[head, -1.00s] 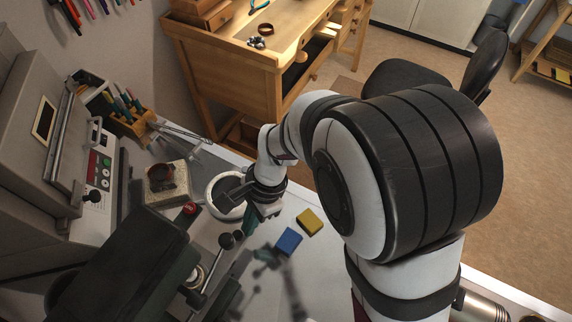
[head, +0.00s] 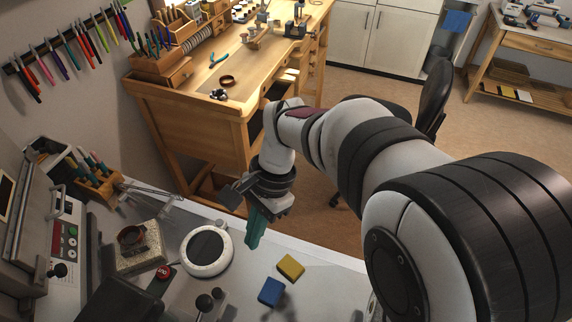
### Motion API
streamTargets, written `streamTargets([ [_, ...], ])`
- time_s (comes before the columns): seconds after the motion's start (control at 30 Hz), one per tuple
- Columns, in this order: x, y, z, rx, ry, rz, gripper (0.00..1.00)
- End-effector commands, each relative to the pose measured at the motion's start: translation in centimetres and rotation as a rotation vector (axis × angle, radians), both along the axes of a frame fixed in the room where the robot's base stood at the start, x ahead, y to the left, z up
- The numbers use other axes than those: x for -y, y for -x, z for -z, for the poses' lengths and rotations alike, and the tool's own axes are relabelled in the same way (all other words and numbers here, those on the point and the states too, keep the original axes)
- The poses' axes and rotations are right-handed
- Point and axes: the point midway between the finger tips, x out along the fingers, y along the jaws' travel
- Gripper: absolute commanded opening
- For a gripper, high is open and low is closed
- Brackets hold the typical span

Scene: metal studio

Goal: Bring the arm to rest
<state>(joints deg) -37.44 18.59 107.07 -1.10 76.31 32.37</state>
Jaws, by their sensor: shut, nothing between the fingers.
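My arm reaches in from the right in the head view, over the near bench. My gripper (head: 254,240) hangs at its end with teal fingers pointing down, above the far edge of the bench. The fingers are together and nothing shows between them. They are to the right of a round white device (head: 207,250) and appear apart from it.
A yellow block (head: 290,267) and a blue block (head: 271,292) lie on the bench below. A stone block (head: 141,255), a red button (head: 163,272) and a tool holder (head: 97,185) stand at the left. A wooden workbench (head: 200,100) stands behind.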

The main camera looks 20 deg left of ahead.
Motion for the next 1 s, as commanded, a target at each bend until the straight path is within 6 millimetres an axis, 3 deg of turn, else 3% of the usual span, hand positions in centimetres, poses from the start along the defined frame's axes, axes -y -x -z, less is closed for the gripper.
streamTargets([
  [0.07,0.2,-0.1,-0.2,0.003,-0.001,0.001,0.0],
  [0.13,2.1,-0.3,-1.1,0.024,-0.01,0.009,0.0],
  [0.17,3.8,-0.4,-1.8,0.041,-0.017,0.015,0.0],
  [0.23,9.1,0.3,-3.7,0.101,-0.032,0.029,0.0],
  [0.3,14.3,2.3,-4.6,0.163,-0.034,0.038,0.0],
  [0.4,19.4,5.9,-4.6,0.235,-0.019,0.044,0.0],
  [0.47,21.1,7.6,-4.1,0.264,-0.006,0.044,0.0],
  [0.6,22.6,9.5,-3.4,0.29,0.01,0.039,0.0],
  [1.0,22.7,9.6,-3.3,0.29,0.01,0.039,0.0],
])
